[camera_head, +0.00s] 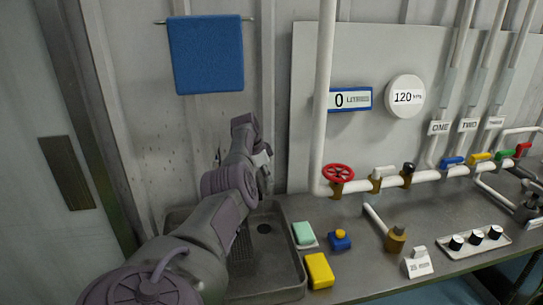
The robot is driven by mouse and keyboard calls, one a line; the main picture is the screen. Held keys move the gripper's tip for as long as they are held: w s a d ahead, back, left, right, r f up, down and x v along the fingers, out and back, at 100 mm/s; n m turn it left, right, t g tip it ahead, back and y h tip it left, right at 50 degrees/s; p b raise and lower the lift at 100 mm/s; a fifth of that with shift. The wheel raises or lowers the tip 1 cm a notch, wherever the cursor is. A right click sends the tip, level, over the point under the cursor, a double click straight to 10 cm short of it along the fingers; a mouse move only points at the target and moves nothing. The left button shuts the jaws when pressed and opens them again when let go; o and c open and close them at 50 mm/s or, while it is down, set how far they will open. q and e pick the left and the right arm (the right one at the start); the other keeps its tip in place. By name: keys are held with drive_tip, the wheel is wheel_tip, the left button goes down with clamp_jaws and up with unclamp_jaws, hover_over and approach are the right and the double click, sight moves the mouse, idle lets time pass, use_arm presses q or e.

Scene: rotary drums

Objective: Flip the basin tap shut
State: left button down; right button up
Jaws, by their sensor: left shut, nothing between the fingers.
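The grey basin (293,248) is set in the worktop at lower centre, with a round drain near its back. My left arm reaches across it from the lower left and covers much of its left side. My left gripper (262,175) is shut and empty, near the wall above the back of the basin, partly hidden by my own arm links. A small thin dark piece (218,156) shows at the wall just left of my arm; I cannot tell whether it is part of the tap. The rest of the tap is hidden behind my arm. My right gripper is not in view.
Right of the basin are a green soap bar (303,232), a yellow block (319,270) and a blue-and-yellow item (340,239). A red valve wheel (338,173) sits on the white pipe. A blue towel (206,54) hangs above.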

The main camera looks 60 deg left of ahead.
sight(261, 183)
use_arm(q)
drive_tip(key=shift+s, duration=0.15)
idle(0.3)
drive_tip(key=v, duration=0.6)
drive_tip(key=shift+s+a+r, duration=0.1)
drive_tip(key=shift+r, duration=0.6)
